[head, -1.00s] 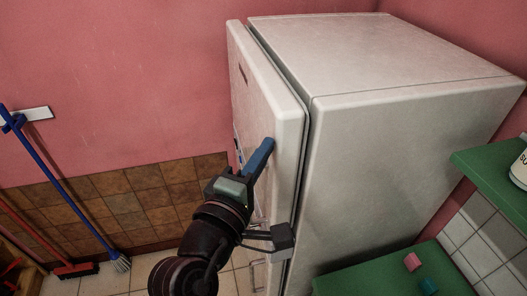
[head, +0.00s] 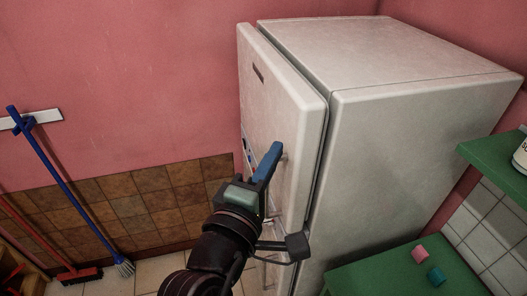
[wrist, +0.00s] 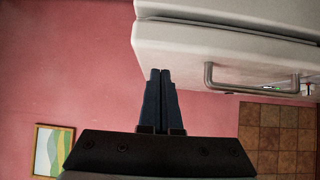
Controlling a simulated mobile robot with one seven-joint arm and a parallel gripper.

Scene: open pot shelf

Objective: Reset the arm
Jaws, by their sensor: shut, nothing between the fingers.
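My gripper (head: 267,163) is in front of the fridge door in the head view, its blue fingers pointing up and away. In the wrist view the two fingers of my gripper (wrist: 160,100) lie together, shut, with nothing between them. The fingertips appear close to the edge of the fridge door (wrist: 225,50); whether they touch it I cannot tell. My arm covers the lower part of the door in the head view.
A white fridge (head: 420,135) stands at the centre right. Its handle (wrist: 255,82) shows in the wrist view. A green counter (head: 385,275) with a pink block (head: 420,253) and a teal block (head: 436,277) is at lower right. A blue broom (head: 70,190) leans at left.

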